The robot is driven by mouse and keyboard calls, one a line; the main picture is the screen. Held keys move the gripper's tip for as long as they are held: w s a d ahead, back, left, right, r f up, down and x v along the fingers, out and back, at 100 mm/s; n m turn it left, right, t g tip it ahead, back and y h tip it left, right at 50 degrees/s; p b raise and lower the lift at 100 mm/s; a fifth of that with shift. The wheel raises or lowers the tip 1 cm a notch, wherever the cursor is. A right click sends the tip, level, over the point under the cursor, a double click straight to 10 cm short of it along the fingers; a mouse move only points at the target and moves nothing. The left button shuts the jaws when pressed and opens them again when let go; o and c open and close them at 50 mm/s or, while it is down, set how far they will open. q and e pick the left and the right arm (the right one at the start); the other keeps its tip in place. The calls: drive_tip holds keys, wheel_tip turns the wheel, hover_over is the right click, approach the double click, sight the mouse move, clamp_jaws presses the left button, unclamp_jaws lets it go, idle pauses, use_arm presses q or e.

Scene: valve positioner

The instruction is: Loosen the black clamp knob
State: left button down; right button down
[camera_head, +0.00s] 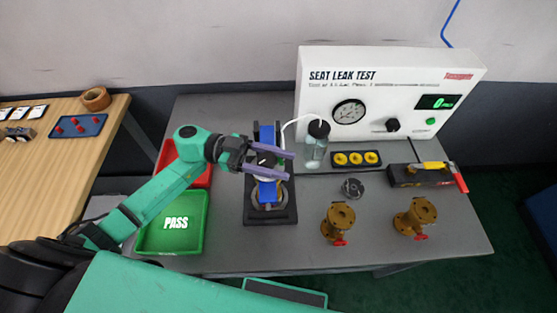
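A clamp fixture with blue uprights (267,193) on a black base (257,215) stands near the middle of the table. A small black knob (264,160) with a light mark shows at its top, partly hidden by my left gripper. My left gripper (290,166) reaches in from the left over the fixture. Its two purple fingers are apart, one on the far side of the knob and one on the near side. I see no clear contact between fingers and knob. My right gripper is not in view.
A green PASS tray (152,230) and a red tray (206,180) lie left of the fixture. A clear bottle (316,150) stands close right. Two brass valves (339,224) (414,218) and a dark round part (352,187) are farther right. The seat leak tester (390,75) stands behind.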

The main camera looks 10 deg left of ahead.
use_arm(q)
drive_tip(key=n+t+p, duration=0.1)
drive_tip(key=t+p, duration=0.1)
drive_tip(key=n+t+p, duration=0.1)
drive_tip(key=t+p, duration=0.1)
drive_tip(key=r+n+t+p, duration=0.1)
drive_tip(key=p, duration=0.1)
drive_tip(key=shift+w+n+t+y+p, duration=0.3)
drive_tip(key=shift+n+t+p, duration=0.05)
drive_tip(key=shift+n+t, duration=0.05)
drive_tip(key=shift+w+f+n+t+p, duration=0.15)
drive_tip(key=shift+n+t+p, duration=0.2)
drive_tip(key=shift+t, duration=0.25)
drive_tip(key=shift+w+a+f, duration=0.1)
drive_tip(key=shift+f, duration=0.2)
drive_tip(key=shift+c, duration=1.4)
unclamp_jaws()
